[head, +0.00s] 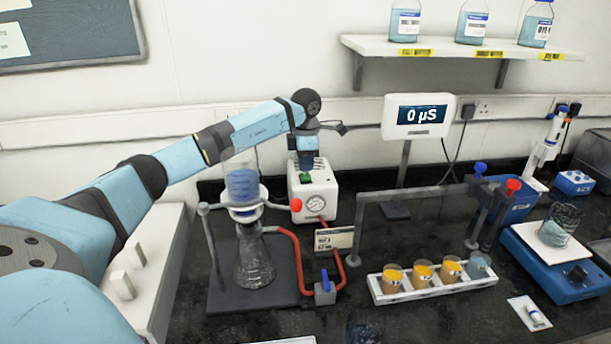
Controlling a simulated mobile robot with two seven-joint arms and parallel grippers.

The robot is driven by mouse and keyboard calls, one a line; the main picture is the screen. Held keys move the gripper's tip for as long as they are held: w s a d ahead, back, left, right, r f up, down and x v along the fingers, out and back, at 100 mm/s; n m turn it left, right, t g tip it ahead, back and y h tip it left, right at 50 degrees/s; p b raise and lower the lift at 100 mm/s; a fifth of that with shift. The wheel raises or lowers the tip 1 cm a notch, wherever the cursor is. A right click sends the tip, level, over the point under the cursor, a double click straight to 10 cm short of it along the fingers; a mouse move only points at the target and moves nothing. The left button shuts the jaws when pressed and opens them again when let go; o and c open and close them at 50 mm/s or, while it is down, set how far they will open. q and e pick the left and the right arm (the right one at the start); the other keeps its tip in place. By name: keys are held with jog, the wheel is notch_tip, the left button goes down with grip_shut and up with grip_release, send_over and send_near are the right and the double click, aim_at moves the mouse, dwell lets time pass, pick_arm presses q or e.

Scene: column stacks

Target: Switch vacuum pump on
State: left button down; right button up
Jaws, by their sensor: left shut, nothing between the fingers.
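The vacuum pump (325,187) is a white box with a round gauge on its front, standing behind the filter flask. A green switch (305,177) shows on its top left part. A red knob (296,204) is at its left side. My left gripper (306,168) is shut and empty, pointing down right at the green switch; I cannot tell whether it touches. The gripper hides part of the pump's top. My right gripper is not in view.
A filter flask (255,262) with a blue-filled funnel (243,185) stands in front left of the pump. Red tubing (292,240) runs to a blue-handled valve (325,285). A display (418,117) reads 0 µS. A rack of cups (430,288) stands front right.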

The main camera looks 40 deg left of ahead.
aim_at(306, 177)
pick_arm(q)
jog(key=shift+f+b, duration=0.55)
jog(key=shift+f, duration=0.75)
dwell(0.9)
jog(key=shift+r, duration=0.15)
jog(key=shift+r+p, duration=2.45)
jog(key=shift+r, duration=0.95)
